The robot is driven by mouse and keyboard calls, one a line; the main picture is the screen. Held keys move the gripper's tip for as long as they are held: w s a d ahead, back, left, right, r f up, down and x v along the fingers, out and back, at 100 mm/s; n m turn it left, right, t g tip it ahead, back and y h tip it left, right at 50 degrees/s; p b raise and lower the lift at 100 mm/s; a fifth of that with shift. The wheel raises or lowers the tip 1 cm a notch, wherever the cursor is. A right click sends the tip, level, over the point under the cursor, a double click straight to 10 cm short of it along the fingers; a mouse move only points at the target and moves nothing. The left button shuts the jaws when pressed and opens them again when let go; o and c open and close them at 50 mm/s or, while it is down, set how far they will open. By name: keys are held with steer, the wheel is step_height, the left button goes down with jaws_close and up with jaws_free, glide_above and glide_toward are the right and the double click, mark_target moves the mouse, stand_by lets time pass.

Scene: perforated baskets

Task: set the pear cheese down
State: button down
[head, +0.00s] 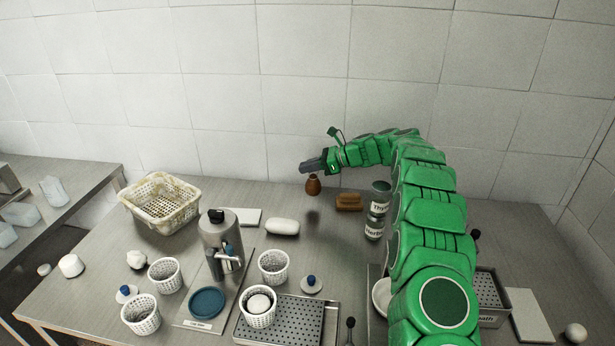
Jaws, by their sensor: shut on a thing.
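My gripper (308,167) reaches out to the left over the back of the table, at the end of my green arm. It is shut on the pear cheese (313,186), a small brown pear-shaped piece with a narrow neck at the top. The cheese hangs upright just under the fingers. A dark shadow lies on the table in front of it, and it seems to be held above the surface. The contact between fingers and neck is too small to see clearly.
A brown block (348,202) lies close on the right, beside stacked labelled jars (375,228). A white oval cheese (282,227) lies front left. A large perforated basket (160,203) stands far left. Small white baskets (273,267), a grey machine (221,245) and a perforated tray (290,322) fill the front.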

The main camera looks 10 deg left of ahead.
steer(key=shift+w+a+f, duration=0.15)
steer(key=shift+w+f, duration=0.3)
steer(key=shift+f, duration=1.6)
steer(key=shift+f, duration=0.15)
steer(key=c, duration=1.2)
jaws_free()
